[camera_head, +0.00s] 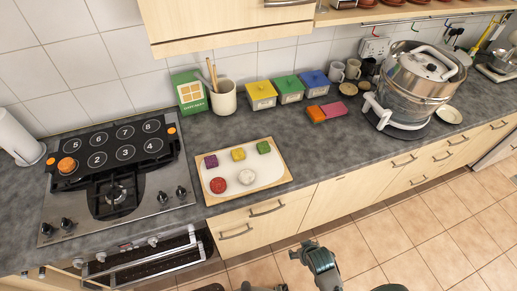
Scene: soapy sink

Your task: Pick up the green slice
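The green slice (263,147) is a small green block at the far right corner of a pale board with a wooden rim (285,178). A yellow block (238,154) lies to its left, and a purple block (211,161) lies further left. A red round piece (217,185) and a whitish round piece (246,177) lie nearer the front edge. Dark parts of my arms show along the bottom edge, below and apart from the counter. I cannot make out fingertips on either gripper. Nothing touches the green slice.
A cooktop (115,170) with an orange round item (67,165) stands left of the board. A utensil crock (223,98) and lidded yellow, green and blue boxes (289,90) stand behind it. A large clear pot (414,88) stands right.

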